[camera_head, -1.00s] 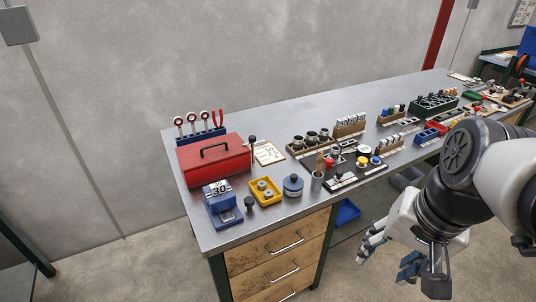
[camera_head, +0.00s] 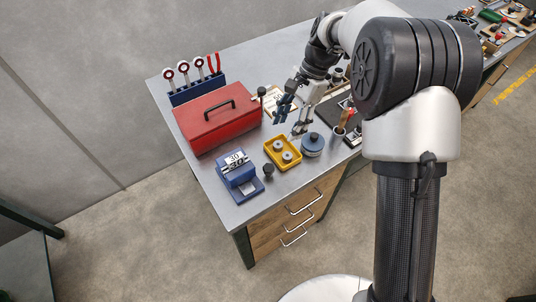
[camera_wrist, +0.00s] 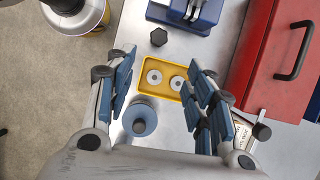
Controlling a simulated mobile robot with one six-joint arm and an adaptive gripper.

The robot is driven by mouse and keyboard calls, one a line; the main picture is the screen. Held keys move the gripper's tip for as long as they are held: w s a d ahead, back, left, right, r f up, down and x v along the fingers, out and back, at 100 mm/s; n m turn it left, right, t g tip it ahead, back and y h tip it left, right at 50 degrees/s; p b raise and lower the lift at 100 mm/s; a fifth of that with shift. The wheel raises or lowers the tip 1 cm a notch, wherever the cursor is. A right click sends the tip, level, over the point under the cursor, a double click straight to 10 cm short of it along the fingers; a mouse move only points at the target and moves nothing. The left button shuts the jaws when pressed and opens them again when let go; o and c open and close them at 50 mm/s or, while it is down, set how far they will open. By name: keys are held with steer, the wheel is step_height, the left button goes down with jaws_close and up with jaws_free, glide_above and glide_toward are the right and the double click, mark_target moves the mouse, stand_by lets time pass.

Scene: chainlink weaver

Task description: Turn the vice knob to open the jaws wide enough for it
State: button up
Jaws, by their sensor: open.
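The blue vice (camera_head: 238,178) stands near the bench's left front corner, with a plate reading 30 on top. Its black knob (camera_head: 268,171) faces right. In the wrist view the vice (camera_wrist: 205,14) is cut off by the top edge, and the knob (camera_wrist: 159,37) shows just below it. My gripper (camera_head: 289,118) is open and empty above the bench, up and to the right of the knob in the head view. In the wrist view my gripper (camera_wrist: 160,68) has its fingers spread to either side of the yellow tray, with the knob beyond them. The jaw gap is hard to make out.
A yellow tray (camera_head: 272,154) with two round pieces and a blue round pot (camera_head: 312,144) are right of the knob. A red toolbox (camera_head: 215,122) stands behind the vice, with a tool rack (camera_head: 192,88) behind it. The front corner is clear.

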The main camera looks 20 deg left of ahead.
mark_target(269, 166)
steer(key=b+x, duration=0.4)
steer(key=x, duration=1.2)
steer(key=shift+s+f, duration=0.1)
steer(key=shift+f, duration=0.15)
steer(key=c, duration=1)
steer(key=shift+c, duration=0.3)
steer(key=shift+n, duration=0.4)
